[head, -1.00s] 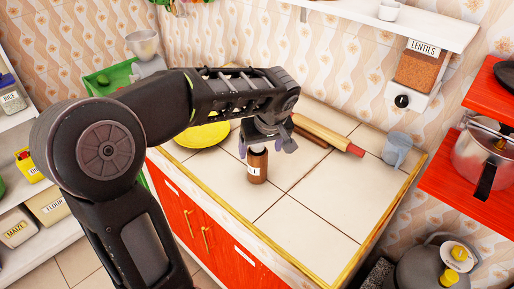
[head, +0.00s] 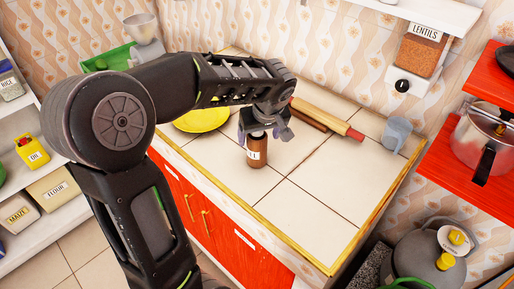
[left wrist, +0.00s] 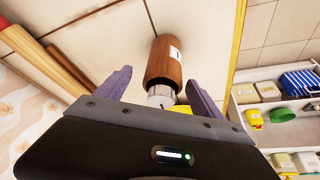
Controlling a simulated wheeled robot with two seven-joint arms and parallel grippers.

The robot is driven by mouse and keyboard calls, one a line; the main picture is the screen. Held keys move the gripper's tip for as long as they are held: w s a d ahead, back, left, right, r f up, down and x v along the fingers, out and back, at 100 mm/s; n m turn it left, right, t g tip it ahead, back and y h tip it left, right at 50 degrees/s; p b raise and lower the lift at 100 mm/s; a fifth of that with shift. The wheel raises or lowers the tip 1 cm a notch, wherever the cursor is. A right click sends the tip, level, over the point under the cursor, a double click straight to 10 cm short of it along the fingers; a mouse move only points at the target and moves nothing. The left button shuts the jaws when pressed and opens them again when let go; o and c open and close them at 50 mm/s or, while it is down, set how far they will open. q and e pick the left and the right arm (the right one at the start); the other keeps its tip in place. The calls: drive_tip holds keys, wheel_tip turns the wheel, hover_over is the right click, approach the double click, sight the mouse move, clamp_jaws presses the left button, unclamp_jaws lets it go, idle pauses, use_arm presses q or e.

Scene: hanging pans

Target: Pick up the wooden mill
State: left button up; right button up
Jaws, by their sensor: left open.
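The wooden mill (head: 257,153) is a brown cylinder with a white label, standing upright on the tiled counter. In the left wrist view the mill (left wrist: 164,62) shows its silvery top end toward the gripper, with the label on its side. My left gripper (head: 264,134) is open above the mill, its purple fingers on either side of the mill's top. In the left wrist view the gripper's fingers (left wrist: 160,79) have the mill between them, with a gap on both sides. I cannot tell how far down they reach. My right gripper is not in view.
A rolling pin (head: 328,119) lies on the counter behind the mill, and a yellow plate (head: 200,119) is to the left. A grey mug (head: 396,134) stands at the right. The tiles in front of the mill are clear up to the yellow edge (head: 330,266).

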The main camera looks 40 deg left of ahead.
use_arm(q)
drive_tip(key=p+x, duration=0.1)
drive_tip(key=x, duration=0.4)
drive_tip(key=shift+s+a+f, duration=0.1)
drive_tip(key=shift+s+a, duration=0.05)
drive_tip(key=shift+a, duration=0.05)
drive_tip(key=shift+c, duration=0.4)
drive_tip(key=c, duration=1.5)
